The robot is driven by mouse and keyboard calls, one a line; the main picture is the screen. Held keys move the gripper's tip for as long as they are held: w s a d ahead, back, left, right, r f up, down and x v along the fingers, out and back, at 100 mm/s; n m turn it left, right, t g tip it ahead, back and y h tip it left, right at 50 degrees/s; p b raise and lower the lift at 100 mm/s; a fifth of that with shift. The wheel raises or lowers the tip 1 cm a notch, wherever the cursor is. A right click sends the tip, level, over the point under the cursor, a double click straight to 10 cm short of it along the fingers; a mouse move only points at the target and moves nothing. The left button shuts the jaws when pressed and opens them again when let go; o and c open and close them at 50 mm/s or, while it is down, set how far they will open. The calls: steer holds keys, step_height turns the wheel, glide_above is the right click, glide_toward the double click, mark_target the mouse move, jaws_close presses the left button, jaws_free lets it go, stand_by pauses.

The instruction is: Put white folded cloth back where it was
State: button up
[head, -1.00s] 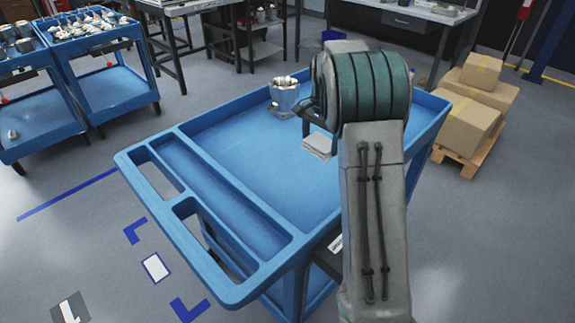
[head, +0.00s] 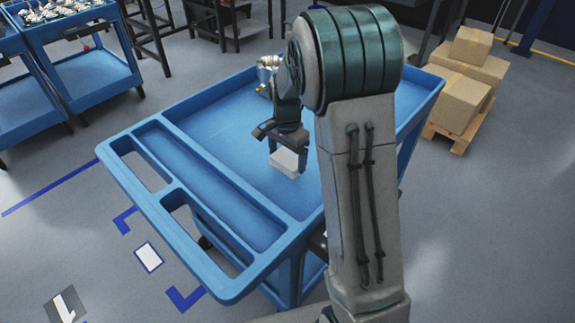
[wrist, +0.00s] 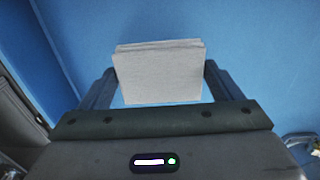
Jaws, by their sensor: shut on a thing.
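The white folded cloth (head: 286,161) is between the fingers of my gripper (head: 288,155), over the blue cart top (head: 225,125). The wrist view shows the cloth (wrist: 158,75) as a pale, layered square held between both fingers of my gripper (wrist: 158,82). Blue cart surface lies behind it. I cannot tell whether the cloth's lower edge touches the cart top or hangs just above it. My arm hides part of the cart's right side.
The middle of the top is clear. Cardboard boxes (head: 466,85) are stacked at the right.

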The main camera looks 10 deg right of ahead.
mark_target(287, 159)
steer(key=shift+f, duration=2)
steer(key=shift+f, duration=0.15)
steer(key=o, duration=0.8)
